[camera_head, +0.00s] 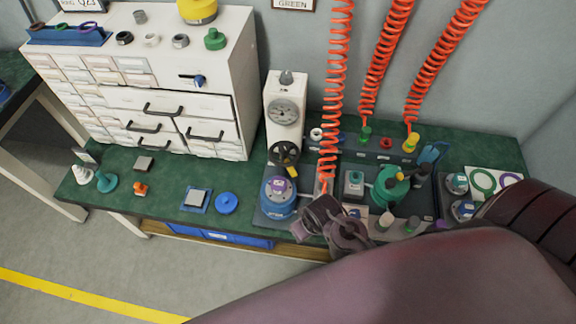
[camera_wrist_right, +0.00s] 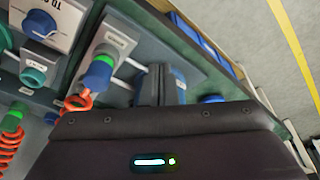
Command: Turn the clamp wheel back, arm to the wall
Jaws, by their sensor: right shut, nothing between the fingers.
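The clamp wheel is a black handwheel (camera_head: 285,153) on the front of a white upright stand (camera_head: 284,105) with a round gauge. Below it, a blue round fixture (camera_head: 278,197) with a purple part on top sits on a dark base. A small yellow-tipped piece shows beside the wheel; whether it belongs to the clamp arm I cannot tell. My right gripper (camera_head: 318,222) is shut and empty, right of the blue fixture and below the wheel. Its fingers (camera_wrist_right: 170,88) also show in the wrist view, partly hidden by its own housing. My left gripper is out of view.
An orange coiled hose (camera_head: 334,90) hangs down close to my right gripper. A green-topped fixture (camera_head: 388,187) and several small parts stand to the right. A white drawer cabinet (camera_head: 165,85) stands left. The green bench (camera_head: 165,195) has free room at front left.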

